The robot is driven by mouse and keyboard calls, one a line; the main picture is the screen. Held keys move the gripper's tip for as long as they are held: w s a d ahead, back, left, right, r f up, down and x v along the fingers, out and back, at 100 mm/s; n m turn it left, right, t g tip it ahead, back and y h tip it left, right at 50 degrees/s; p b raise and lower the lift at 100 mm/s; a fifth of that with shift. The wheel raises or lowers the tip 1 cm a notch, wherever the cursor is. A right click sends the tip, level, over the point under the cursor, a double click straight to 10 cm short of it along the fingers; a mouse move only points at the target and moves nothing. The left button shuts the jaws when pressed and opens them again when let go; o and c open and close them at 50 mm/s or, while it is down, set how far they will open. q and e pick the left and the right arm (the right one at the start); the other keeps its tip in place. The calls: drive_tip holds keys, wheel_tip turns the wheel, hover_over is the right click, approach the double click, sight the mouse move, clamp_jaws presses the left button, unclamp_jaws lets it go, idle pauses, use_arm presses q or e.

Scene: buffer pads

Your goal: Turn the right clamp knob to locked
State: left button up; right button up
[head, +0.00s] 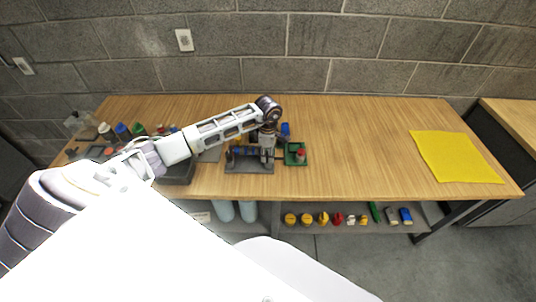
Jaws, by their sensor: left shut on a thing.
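A dark grey clamp fixture (248,167) stands on the wooden workbench, left of its middle. My left arm reaches in from the left above it. My left gripper (266,157) points down at the right end of the fixture and is shut on the right clamp knob there. The gripper covers the knob, so its turn position cannot be told. Blue and yellow parts of the fixture show just left of the gripper. My right gripper is not in view.
A green tray (291,161) with a red-topped part stands close to the right of the fixture. A blue object (285,129) is behind. Bottles (122,131) crowd the bench's left end. A yellow mat (455,158) lies at the right; the bench between is clear.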

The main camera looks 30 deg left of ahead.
use_arm(q)
drive_tip(key=shift+n, duration=0.6)
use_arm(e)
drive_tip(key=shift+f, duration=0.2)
use_arm(q)
drive_tip(key=shift+n+b, duration=0.5)
drive_tip(key=shift+n, duration=1.6)
drive_tip(key=n+b, duration=0.1)
drive_tip(key=n, duration=0.6)
drive_tip(key=shift+n+b, duration=0.3)
drive_tip(key=shift+n, duration=2.4)
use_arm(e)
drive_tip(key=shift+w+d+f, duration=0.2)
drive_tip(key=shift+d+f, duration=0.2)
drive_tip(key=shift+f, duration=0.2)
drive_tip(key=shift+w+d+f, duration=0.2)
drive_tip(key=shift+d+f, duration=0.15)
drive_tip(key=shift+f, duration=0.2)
use_arm(q)
drive_tip(key=shift+n, duration=0.3)
drive_tip(key=o, duration=0.8)
drive_tip(key=shift+c, duration=0.2)
